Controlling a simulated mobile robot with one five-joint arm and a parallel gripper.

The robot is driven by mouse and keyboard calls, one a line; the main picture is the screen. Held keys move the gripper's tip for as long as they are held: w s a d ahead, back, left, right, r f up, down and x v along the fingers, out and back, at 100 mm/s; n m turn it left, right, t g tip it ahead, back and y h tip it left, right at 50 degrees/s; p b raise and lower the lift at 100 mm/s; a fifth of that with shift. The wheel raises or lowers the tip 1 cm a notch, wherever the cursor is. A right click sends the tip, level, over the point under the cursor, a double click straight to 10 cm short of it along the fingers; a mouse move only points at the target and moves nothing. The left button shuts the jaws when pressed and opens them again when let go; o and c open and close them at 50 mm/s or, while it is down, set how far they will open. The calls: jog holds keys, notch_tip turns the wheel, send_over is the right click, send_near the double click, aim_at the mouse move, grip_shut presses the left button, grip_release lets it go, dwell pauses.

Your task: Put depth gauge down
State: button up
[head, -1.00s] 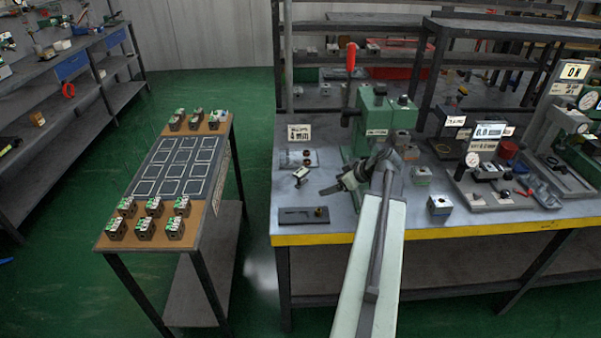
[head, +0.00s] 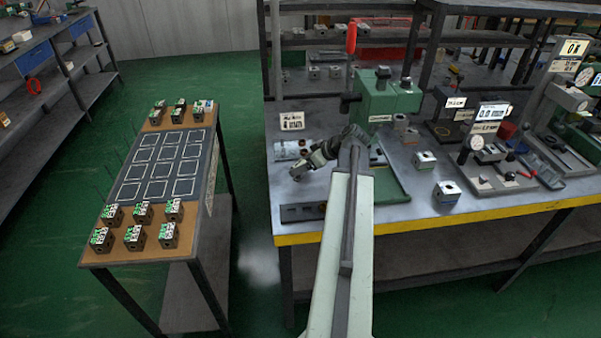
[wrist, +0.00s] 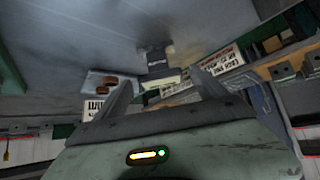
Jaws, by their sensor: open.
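My gripper (head: 299,172) is over the left part of the bench, beside the pale plate with brown rings (head: 290,150). In the wrist view its fingers (wrist: 165,98) are spread apart. A small dark and pale piece (wrist: 160,78) shows beyond and between the fingertips. It may be the depth gauge, but it is too blurred to be sure, and I cannot tell whether a finger touches it. In the head view the gripper covers that spot. A dark flat holder (head: 302,212) lies at the bench's front left edge.
A green press (head: 385,98) with a red-handled lever stands just right of the gripper. Metal blocks (head: 446,192) and dial gauges (head: 478,142) are further right. A side table (head: 98,248) with several blocks stands left, across a floor gap.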

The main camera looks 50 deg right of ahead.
jog(key=b+x, duration=0.3)
jog(key=x, duration=0.2)
jog(key=shift+r, duration=0.2)
